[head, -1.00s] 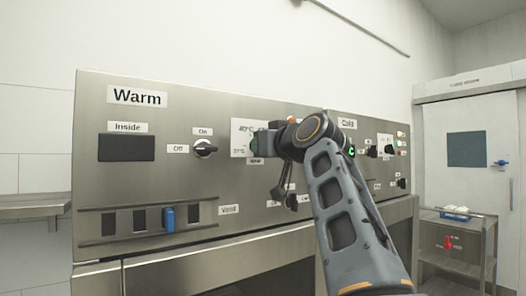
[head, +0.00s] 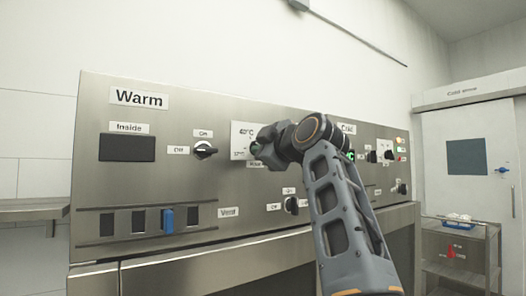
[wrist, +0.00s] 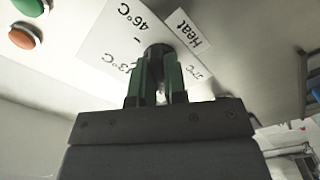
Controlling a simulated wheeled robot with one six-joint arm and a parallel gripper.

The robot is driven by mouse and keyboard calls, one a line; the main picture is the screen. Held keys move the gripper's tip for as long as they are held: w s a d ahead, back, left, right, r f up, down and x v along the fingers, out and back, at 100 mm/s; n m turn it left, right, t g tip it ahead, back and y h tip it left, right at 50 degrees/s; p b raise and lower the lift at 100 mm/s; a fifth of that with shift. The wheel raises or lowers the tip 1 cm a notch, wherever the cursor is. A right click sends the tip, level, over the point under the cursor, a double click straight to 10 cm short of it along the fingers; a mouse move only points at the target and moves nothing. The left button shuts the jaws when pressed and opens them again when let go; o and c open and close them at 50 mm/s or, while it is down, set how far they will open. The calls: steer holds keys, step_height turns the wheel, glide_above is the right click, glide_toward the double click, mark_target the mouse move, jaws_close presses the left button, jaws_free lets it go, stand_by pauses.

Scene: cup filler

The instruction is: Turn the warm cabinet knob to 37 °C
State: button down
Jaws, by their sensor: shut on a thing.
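The warm cabinet (head: 180,185) front carries a white dial plate (head: 241,130) with temperature marks, part hidden behind my wrist. In the wrist view, the plate (wrist: 95,45) shows 46 °C, a mark ending in 3 °C and a partly covered 37 °C, with a "Heat" label (wrist: 188,28) beside it. My gripper (wrist: 160,66) has its two green fingers shut on the dark knob (wrist: 157,49) at the plate. It is also seen from behind in the head view (head: 257,149). The knob's pointer is hidden, so I cannot tell its setting.
An On/Off switch (head: 205,150) sits left of the plate and another switch (head: 292,205) below my wrist. A blue vent slider (head: 167,220) is at lower left. In the wrist view, green (wrist: 29,6) and orange (wrist: 25,36) buttons lie at upper left.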

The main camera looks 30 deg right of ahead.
steer(key=n, duration=0.6)
steer(key=shift+b, duration=0.3)
steer(key=shift+n, duration=0.5)
steer(key=c, duration=1.2)
jaws_free()
steer(key=shift+o, duration=0.2)
steer(key=shift+s, duration=0.1)
steer(key=s+d+b, duration=0.1)
steer(key=s+b, duration=0.2)
steer(key=s, duration=1)
steer(key=shift+s+d, duration=0.25)
steer(key=shift+s, duration=0.05)
